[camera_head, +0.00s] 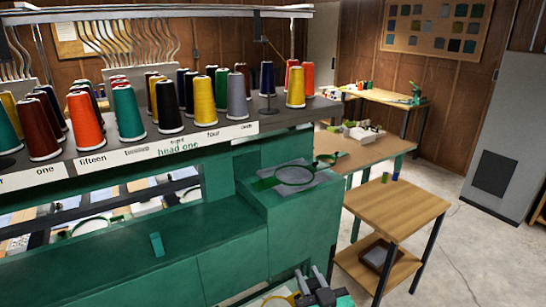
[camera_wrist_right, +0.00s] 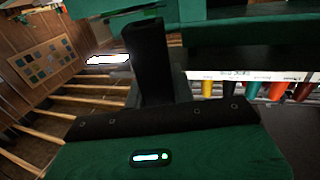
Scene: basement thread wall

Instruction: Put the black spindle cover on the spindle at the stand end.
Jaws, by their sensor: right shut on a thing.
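My right gripper (camera_head: 310,275) is at the bottom edge of the head view, in front of the green machine, with its grey fingers pointing up. In the right wrist view a black tube-like piece (camera_wrist_right: 148,60) stands up at the jaws; it looks like the black spindle cover, with the jaws shut on it. The cover is not clear in the head view. A thin bare spindle (camera_head: 268,103) on a dark round base stands near the right end of the thread stand (camera_head: 285,117), between the grey and yellow cones. My gripper is well below and apart from it. My left gripper is not in view.
Several thread cones stand along the rack, with a grey cone (camera_head: 238,96) and a yellow cone (camera_head: 296,88) nearest the spindle. A green hoop (camera_head: 295,174) lies on the machine's right top. A wooden side table (camera_head: 398,207) stands to the right, with open floor beyond.

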